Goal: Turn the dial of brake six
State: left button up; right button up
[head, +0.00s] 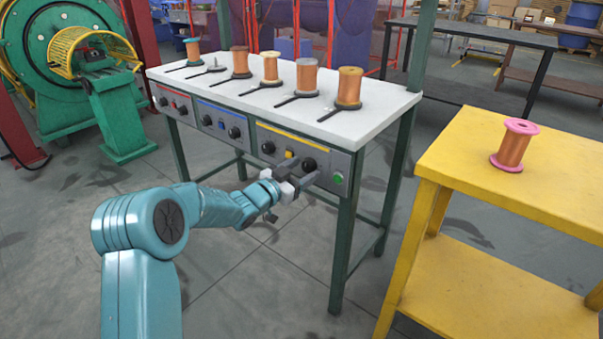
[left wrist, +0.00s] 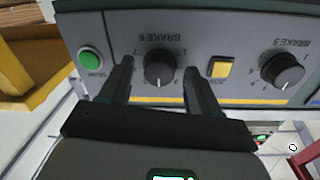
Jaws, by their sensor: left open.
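The dial of brake six (left wrist: 159,68) is a round black knob with a white pointer mark on the grey front panel. In the left wrist view its label reads BRAKE 6 upside down. In the head view the dial (head: 309,164) is at the right end of the panel, by my left gripper (head: 299,172). My left gripper is open. In the left wrist view its two fingers (left wrist: 158,85) stand on either side of the dial, with gaps visible; I cannot tell whether they touch it. My right gripper is not in view.
A yellow button (left wrist: 220,69) and the brake five dial (left wrist: 282,70) are beside it; a green button (left wrist: 90,60) is on the other side. The white table (head: 290,90) carries several spools. A yellow cart (head: 480,180) with a pink-rimmed spool (head: 514,146) stands at right.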

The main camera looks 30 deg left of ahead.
pick_arm(q)
jog(key=shift+w, duration=0.1)
jog(key=c, duration=1)
jog(key=shift+c, duration=0.2)
